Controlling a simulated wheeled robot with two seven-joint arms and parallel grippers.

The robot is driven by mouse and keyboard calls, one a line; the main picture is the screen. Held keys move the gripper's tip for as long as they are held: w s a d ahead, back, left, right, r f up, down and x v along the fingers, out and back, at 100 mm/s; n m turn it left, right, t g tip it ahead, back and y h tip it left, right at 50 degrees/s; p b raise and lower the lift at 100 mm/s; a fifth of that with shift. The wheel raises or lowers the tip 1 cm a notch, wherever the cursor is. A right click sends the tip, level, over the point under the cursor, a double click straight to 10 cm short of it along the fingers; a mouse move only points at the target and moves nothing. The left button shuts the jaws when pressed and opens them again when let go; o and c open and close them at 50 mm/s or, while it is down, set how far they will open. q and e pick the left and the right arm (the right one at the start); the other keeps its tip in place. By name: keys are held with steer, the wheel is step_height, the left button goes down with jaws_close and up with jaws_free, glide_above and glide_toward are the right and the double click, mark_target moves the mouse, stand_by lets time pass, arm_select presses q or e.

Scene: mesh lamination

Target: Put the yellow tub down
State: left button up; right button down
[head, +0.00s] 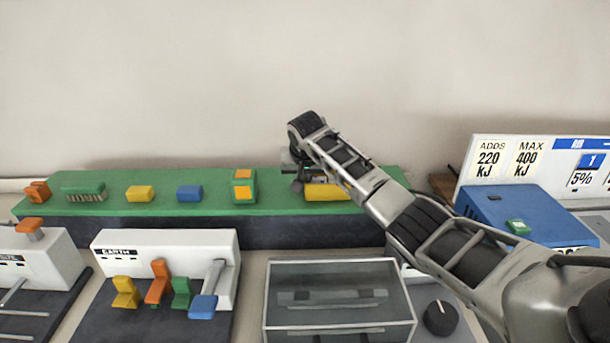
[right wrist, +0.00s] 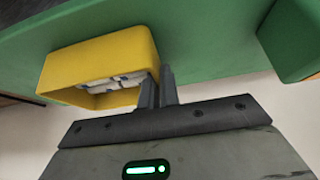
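The yellow tub (head: 328,192) is at the right part of the green shelf (head: 110,207), partly hidden behind my right arm in the head view. In the right wrist view the tub (right wrist: 95,62) is open on the side facing the camera, and pale packets (right wrist: 115,80) show inside. My right gripper (right wrist: 160,88) has its two fingers close together at one side wall of the tub, one on each side of it. In the head view this gripper (head: 298,180) is at the tub's left end. I cannot tell whether the tub touches the shelf. My left gripper is not in view.
A green and orange block (head: 243,187), blue block (head: 189,193), yellow block (head: 139,194) and green brush (head: 84,191) stand left along the shelf. A clear-lidded box (head: 338,300) is in front. A blue box (head: 525,215) stands right.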

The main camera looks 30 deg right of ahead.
steer(key=c, duration=1.6)
jaws_free()
steer(key=shift+f, duration=0.1)
steer(key=shift+c, duration=0.2)
steer(key=b+v, duration=0.1)
steer(key=v, duration=1.1)
